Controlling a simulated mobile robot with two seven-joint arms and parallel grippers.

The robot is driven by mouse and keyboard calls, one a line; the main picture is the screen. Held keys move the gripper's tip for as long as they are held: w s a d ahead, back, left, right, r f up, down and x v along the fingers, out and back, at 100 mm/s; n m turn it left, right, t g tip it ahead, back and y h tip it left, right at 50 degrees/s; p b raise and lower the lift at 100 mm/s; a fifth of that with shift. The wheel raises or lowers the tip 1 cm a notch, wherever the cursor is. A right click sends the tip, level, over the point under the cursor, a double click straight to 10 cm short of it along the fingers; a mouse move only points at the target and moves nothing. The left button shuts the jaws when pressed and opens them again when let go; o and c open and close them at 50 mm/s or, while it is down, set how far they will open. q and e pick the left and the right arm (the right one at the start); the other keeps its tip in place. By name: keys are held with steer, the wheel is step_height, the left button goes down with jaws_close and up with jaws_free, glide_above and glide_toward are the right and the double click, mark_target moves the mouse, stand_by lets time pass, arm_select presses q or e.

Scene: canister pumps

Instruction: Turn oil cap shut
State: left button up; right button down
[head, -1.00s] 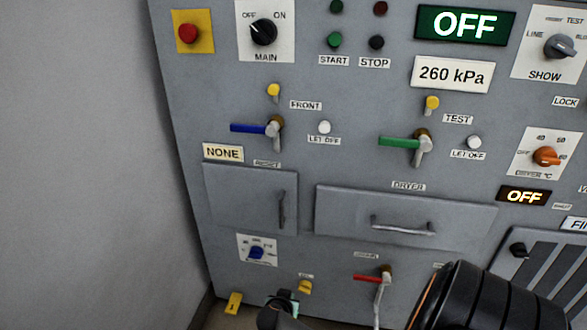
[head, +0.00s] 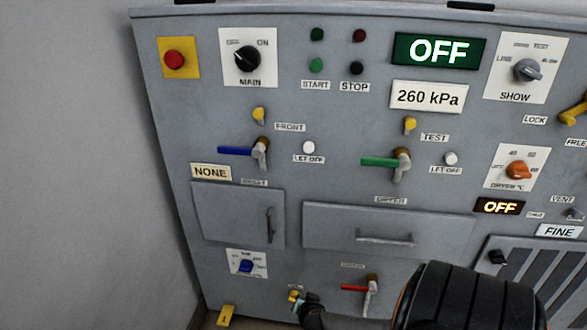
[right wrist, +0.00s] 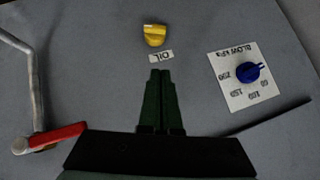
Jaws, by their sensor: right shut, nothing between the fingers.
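The oil cap (right wrist: 154,36) is a yellow knob on the grey panel, just above the OIL label (right wrist: 161,57) in the right wrist view. In the head view the cap (head: 293,295) shows low down, partly hidden by my right gripper. My right gripper (right wrist: 161,74) is shut and empty, its dark green fingers pointing at the label, with the cap a little beyond the tips. In the head view my right gripper (head: 299,303) is at the bottom edge. My left gripper is not in view.
A blue BLOW kPa dial (right wrist: 250,72) is on one side of the cap. A red-handled valve (right wrist: 55,137) with a grey pipe is on the other. A drawer (head: 385,236) with a projecting handle is above. A yellow piece (head: 226,315) is at the panel's lower left.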

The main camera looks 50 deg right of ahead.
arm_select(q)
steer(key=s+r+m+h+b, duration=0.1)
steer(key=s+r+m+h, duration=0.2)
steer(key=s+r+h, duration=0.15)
arm_select(e)
steer(key=x, duration=0.2)
steer(key=b, duration=0.5)
glide_toward(291, 297)
steer(key=x, duration=0.5)
steer(key=shift+w+d, duration=0.1)
steer(key=shift+d, duration=0.4)
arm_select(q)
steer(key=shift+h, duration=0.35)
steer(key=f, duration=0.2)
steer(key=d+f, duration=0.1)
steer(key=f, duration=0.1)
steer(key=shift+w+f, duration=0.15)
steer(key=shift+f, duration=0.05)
arm_select(e)
steer(key=shift+w+a+f, duration=0.1)
steer(key=shift+w+f, duration=0.05)
steer(key=shift+f, duration=0.15)
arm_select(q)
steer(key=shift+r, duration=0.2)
arm_select(e)
steer(key=shift+w+a+n+g+h, duration=0.15)
steer(key=shift+w+n+g+h, duration=0.15)
steer(key=shift+n+g+h, duration=0.55)
